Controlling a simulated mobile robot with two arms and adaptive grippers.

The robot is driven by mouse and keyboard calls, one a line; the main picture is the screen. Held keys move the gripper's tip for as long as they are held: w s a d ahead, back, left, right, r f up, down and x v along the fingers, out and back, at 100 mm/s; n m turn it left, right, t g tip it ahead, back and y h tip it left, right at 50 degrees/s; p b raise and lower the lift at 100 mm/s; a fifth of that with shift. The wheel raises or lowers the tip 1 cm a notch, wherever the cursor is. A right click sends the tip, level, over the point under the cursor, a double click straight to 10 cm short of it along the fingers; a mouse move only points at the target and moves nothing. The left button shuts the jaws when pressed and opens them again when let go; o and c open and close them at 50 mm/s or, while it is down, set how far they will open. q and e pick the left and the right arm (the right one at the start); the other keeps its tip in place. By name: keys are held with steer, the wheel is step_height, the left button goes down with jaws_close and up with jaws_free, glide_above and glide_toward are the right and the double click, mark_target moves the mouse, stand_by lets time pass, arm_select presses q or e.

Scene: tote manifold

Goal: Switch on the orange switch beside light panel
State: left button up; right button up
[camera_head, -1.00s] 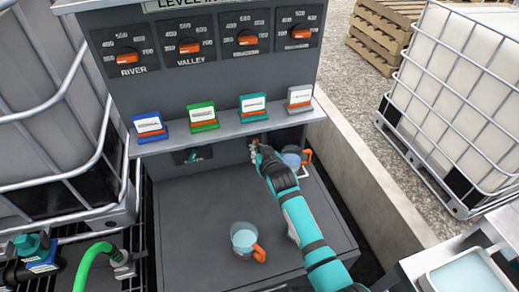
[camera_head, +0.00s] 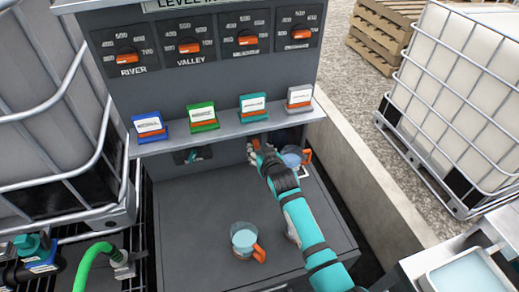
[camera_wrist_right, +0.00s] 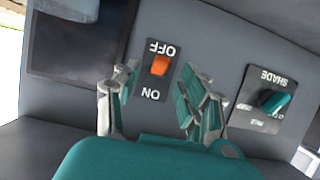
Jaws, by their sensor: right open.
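The orange switch (camera_wrist_right: 159,65) shows upside down in the right wrist view, between the labels OFF and ON. The orange part lies nearer the OFF label. A dark panel (camera_wrist_right: 85,42), probably the light panel, is beside it on the left in that view. My right gripper (camera_wrist_right: 162,84) is open and empty, with one finger to each side of the switch in the picture; contact cannot be told. In the head view my right gripper (camera_head: 257,158) is under the shelf, just below a small orange spot, likely the same switch (camera_head: 256,144). My left gripper is not in view.
A teal SHADE switch (camera_wrist_right: 272,101) is right of the gripper in the wrist view. A clear jug (camera_head: 244,238) with an orange handle stands on the grey counter (camera_head: 190,230); another jug (camera_head: 291,158) stands right of the gripper. The shelf (camera_head: 230,128) overhangs with several coloured card holders.

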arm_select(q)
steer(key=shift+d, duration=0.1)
arm_select(e)
steer(key=v, duration=1.1)
steer(key=shift+s+r, duration=0.15)
steer(key=shift+s, duration=0.1)
steer(key=shift+d, duration=0.15)
